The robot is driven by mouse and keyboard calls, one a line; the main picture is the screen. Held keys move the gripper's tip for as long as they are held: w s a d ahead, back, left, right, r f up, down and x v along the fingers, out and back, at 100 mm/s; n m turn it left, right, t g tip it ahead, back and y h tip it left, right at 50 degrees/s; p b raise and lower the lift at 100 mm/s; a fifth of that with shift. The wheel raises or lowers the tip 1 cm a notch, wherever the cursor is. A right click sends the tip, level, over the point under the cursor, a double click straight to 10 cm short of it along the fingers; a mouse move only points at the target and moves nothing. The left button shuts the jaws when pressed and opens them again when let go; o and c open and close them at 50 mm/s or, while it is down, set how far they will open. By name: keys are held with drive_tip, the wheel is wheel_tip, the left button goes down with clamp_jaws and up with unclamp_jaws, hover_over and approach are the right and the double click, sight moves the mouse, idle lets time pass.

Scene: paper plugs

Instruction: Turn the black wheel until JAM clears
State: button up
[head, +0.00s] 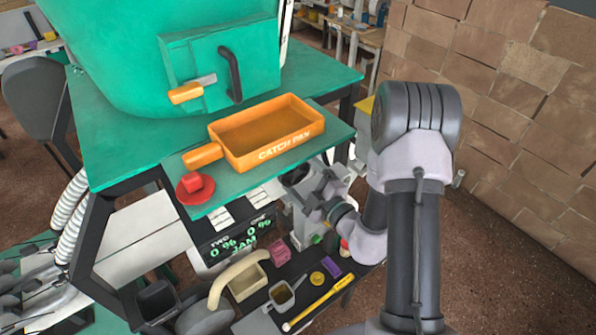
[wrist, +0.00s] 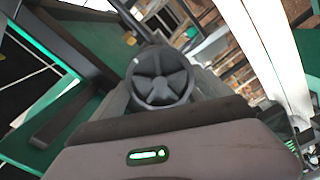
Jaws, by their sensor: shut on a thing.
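The black wheel (wrist: 160,77) shows in the wrist view, face on, with several spokes inside a round rim. My gripper (wrist: 160,98) is shut on it, with a dark finger at either side of the rim. In the head view my gripper (head: 312,188) is beside the front right part of the machine, below the green shelf; the arm partly hides this area. The dark display (head: 238,240) shows TWO and ONE with green numbers that seem to read 0 96 and 0 99. The word JAM is lit in green under them.
An orange catch pan (head: 232,157) sits on the green shelf above my gripper, with a red button (head: 195,186) to its left. A lower black shelf holds a beige bin (head: 246,283), a grey cup (head: 281,295) and a yellow stick (head: 318,302). A brick wall (head: 530,110) stands at right.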

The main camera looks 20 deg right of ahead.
drive_tip(key=n+b, duration=0.3)
drive_tip(key=n, duration=0.2)
drive_tip(key=shift+f+n, duration=0.1)
drive_tip(key=shift+n, duration=0.3)
drive_tip(key=n+b, duration=0.4)
drive_tip(key=n, duration=0.3)
drive_tip(key=n+b, duration=0.4)
drive_tip(key=n, duration=0.2)
drive_tip(key=shift+n, duration=0.3)
drive_tip(key=n+b, duration=0.4)
drive_tip(key=shift+n+b, duration=0.55)
drive_tip(key=shift+n, duration=0.35)
drive_tip(key=o, duration=1.2)
